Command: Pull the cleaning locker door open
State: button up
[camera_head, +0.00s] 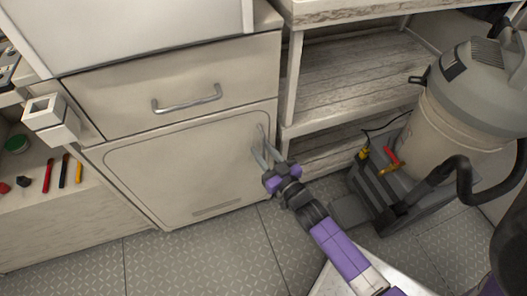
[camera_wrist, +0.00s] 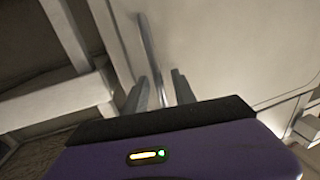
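The cleaning locker door (camera_head: 180,170) is the wide pale panel under the drawer in the head view. It looks shut, flush with the cabinet front. Its slim upright metal handle (camera_head: 262,134) is near the door's upper right edge and also shows as a long bar in the wrist view (camera_wrist: 149,48). My gripper (camera_head: 263,153) is at the lower part of this handle. In the wrist view its two fingers (camera_wrist: 159,86) are apart, with the bar running between them. I cannot tell whether either finger touches the bar.
A drawer with a horizontal handle (camera_head: 187,103) is above the door. Open shelves (camera_head: 350,90) stand on the right. A wet vacuum (camera_head: 460,110) with a black hose is farther right, near my arm. Tools lie on a shelf at left. Patterned floor (camera_head: 190,255) in front of the door is clear.

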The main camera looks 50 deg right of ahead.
grip_shut()
dwell(1.4)
